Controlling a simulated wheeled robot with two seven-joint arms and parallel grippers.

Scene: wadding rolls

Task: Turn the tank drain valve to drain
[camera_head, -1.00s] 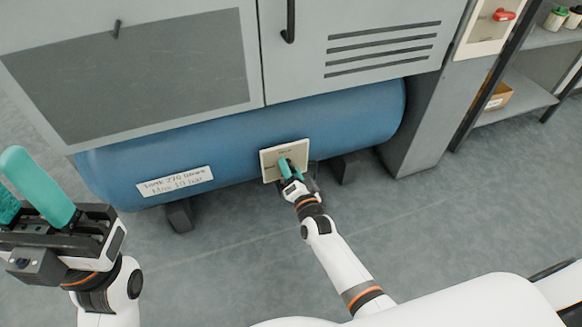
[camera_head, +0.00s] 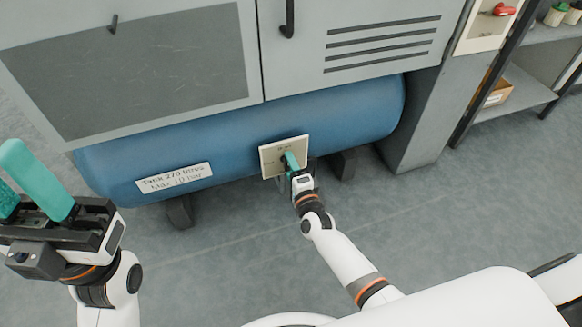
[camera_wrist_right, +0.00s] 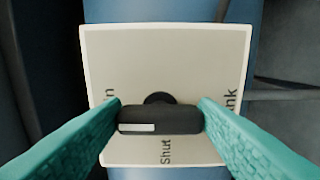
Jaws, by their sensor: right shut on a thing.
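The drain valve is a cream plate (camera_head: 270,163) on the front of the blue tank (camera_head: 238,128). In the right wrist view, the plate (camera_wrist_right: 185,55) has a short black handle (camera_wrist_right: 170,121) with a white mark at its left end. "Shut" reads below the handle; partly hidden words end in "n" at left and "nk" at right. My right gripper (camera_head: 291,161), also in the right wrist view (camera_wrist_right: 161,118), is shut on the handle, one teal finger at each end. My left gripper (camera_head: 26,188) is raised at the left, its fingers apart and empty.
A grey cabinet (camera_head: 190,60) with dark handles stands above the tank. Dark feet (camera_head: 180,211) hold the tank over the floor. At the right are a panel with a red handle (camera_head: 503,10) and shelves with a cardboard box (camera_head: 497,94). The grey floor (camera_head: 235,265) in front is clear.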

